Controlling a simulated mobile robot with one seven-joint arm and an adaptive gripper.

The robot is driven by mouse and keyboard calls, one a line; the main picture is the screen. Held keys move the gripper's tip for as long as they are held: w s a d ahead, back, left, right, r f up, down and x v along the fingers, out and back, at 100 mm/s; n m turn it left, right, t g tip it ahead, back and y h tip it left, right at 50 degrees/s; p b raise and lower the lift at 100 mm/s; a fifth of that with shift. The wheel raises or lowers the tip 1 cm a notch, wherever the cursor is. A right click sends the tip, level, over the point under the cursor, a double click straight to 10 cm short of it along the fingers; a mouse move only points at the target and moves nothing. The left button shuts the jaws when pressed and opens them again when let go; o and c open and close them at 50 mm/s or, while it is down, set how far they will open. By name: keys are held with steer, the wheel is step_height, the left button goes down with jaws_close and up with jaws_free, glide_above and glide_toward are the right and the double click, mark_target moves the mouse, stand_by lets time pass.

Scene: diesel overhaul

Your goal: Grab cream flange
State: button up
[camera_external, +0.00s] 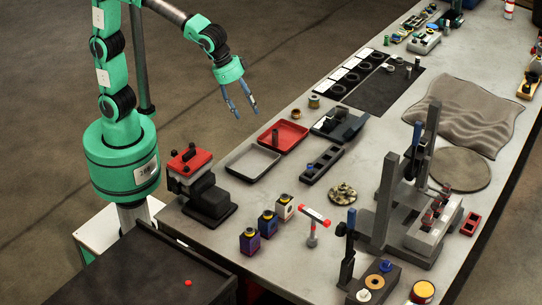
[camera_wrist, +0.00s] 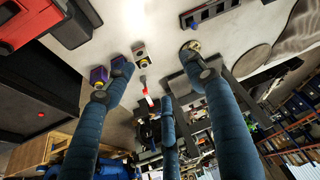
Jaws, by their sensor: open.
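I cannot single out the cream flange with certainty. One candidate is a tan-cream ring with a hole (camera_external: 374,281), lying on a dark block near the front right of the bench. Another is a mottled cream and dark round piece (camera_external: 343,193) at mid-bench, partly hidden behind a finger in the wrist view (camera_wrist: 190,46). A small cream and brown spool (camera_external: 313,101) stands near the far left edge. My gripper (camera_external: 246,112) is open and empty, high beside the bench's left edge, apart from all of these. Its blue fingers spread apart in the wrist view (camera_wrist: 158,72).
A grey tray (camera_external: 253,163) and a red tray (camera_external: 296,131) lie along the left edge. A red-topped machine (camera_external: 190,161), small bottles (camera_external: 268,224) and a tall grey stand (camera_external: 388,190) rise from the bench. Bare bench lies around the mottled piece.

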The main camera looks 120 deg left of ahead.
steer(key=w+a+f+n+p, duration=0.1)
steer(key=w+a+f, duration=0.3)
steer(key=w, duration=0.5)
steer(key=w+a+f+n+y+p, duration=0.1)
steer(key=w+a+f, duration=0.4)
steer(key=w+f, duration=0.4)
steer(key=w+a+f+n+g+p, duration=0.1)
steer(key=w+a+f, duration=0.3)
steer(key=w, duration=0.5)
step_height(320, 180, down, 2)
steer(key=shift+w+a+f+n, duration=0.2)
steer(key=shift+w+f+n, duration=0.1)
steer(key=shift+n, duration=0.1)
glide_above(343, 186)
steer(key=s+d, duration=0.1)
steer(key=s, duration=0.1)
steer(key=shift+w+d+f+b, duration=0.1)
steer(key=shift+f+b, duration=0.1)
steer(key=shift+f, duration=1.75)
steer(key=shift+w+d+f+b, duration=0.1)
steer(key=shift+f+b, duration=0.1)
steer(key=shift+f, duration=1.75)
steer(key=shift+f, duration=0.15)
steer(key=shift+b+x, duration=0.6)
steer(key=shift+x, duration=1.85)
steer(key=shift+s, duration=0.1)
